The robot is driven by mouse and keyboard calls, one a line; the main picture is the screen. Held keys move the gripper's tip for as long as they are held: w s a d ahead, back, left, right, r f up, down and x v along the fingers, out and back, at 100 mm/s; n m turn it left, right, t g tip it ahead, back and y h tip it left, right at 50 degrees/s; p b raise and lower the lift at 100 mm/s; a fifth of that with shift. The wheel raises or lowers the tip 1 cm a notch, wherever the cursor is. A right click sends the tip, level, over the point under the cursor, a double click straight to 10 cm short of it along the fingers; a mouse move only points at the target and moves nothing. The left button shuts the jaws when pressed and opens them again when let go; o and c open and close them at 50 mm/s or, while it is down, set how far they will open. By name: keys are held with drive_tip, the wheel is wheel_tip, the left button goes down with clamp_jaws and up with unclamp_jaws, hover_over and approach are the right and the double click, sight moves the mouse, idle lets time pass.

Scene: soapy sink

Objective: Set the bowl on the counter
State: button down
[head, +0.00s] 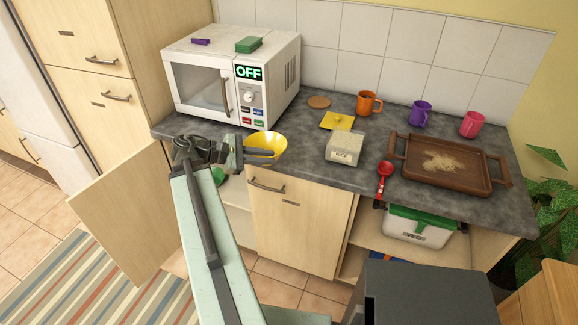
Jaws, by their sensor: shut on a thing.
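The bowl's opening faces up and toward me, with a slight tilt. Its underside is partly hidden by the gripper, and I cannot tell whether it touches the counter or hangs just above it.
A white microwave (222,75) stands at the left. A cabinet door (135,212) hangs open below.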

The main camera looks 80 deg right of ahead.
drive_tip(key=shift+s+f, duration=0.2)
drive_tip(key=shift+f, duration=0.9)
drive_tip(key=shift+r, duration=0.15)
drive_tip(key=shift+s+d+r, duration=0.1)
drive_tip(key=shift+d, duration=0.2)
drive_tip(key=s+d, duration=0.1)
drive_tip(key=d, duration=0.3)
drive_tip(key=s+d+f+b, duration=0.1)
drive_tip(key=s+d, duration=0.1)
drive_tip(key=d, duration=0.3)
drive_tip(key=s+d, duration=0.1)
drive_tip(key=d, duration=0.4)
drive_tip(key=shift+s+f, duration=0.2)
drive_tip(key=shift+s, duration=0.05)
drive_tip(key=f+b, duration=0.2)
drive_tip(key=b, duration=0.1)
drive_tip(key=f+b, duration=0.1)
drive_tip(key=f, duration=0.1)
drive_tip(key=shift+s+d, duration=0.1)
drive_tip(key=shift+d, duration=0.2)
drive_tip(key=shift+r, duration=0.25)
drive_tip(key=shift+f, duration=0.2)
drive_tip(key=c, duration=1.4)
unclamp_jaws()
drive_tip(key=shift+r, duration=0.15)
